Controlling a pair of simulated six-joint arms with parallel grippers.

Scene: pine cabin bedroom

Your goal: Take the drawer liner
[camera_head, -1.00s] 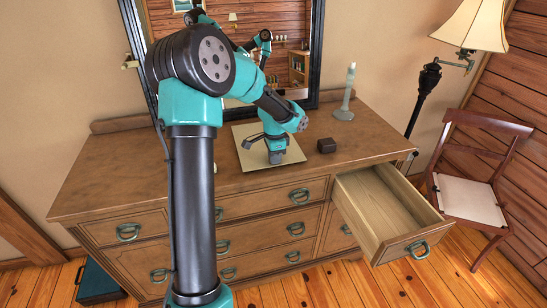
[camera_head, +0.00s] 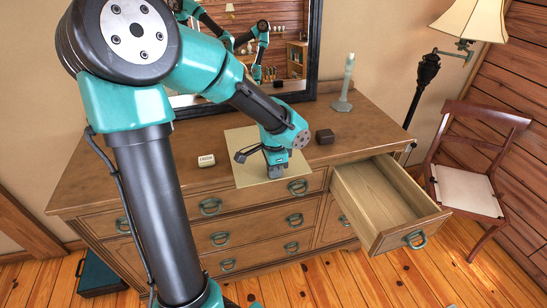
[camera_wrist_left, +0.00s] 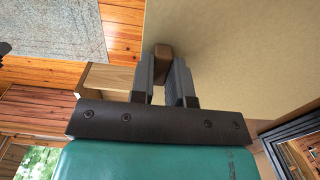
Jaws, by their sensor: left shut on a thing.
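The drawer liner is a thin tan sheet (camera_head: 240,143) over the dresser top, in front of the mirror. Its front edge reaches the dresser's front edge. The open drawer (camera_head: 385,205) at the dresser's right looks empty. My right gripper is not in view.
A small dark brown box (camera_head: 325,136) stands right of the sheet, and a small cream object (camera_head: 206,160) left of it. A pale candlestick-like object (camera_head: 345,84) stands at the back right. A chair (camera_head: 470,165) and lamp (camera_head: 472,20) are beyond the open drawer.

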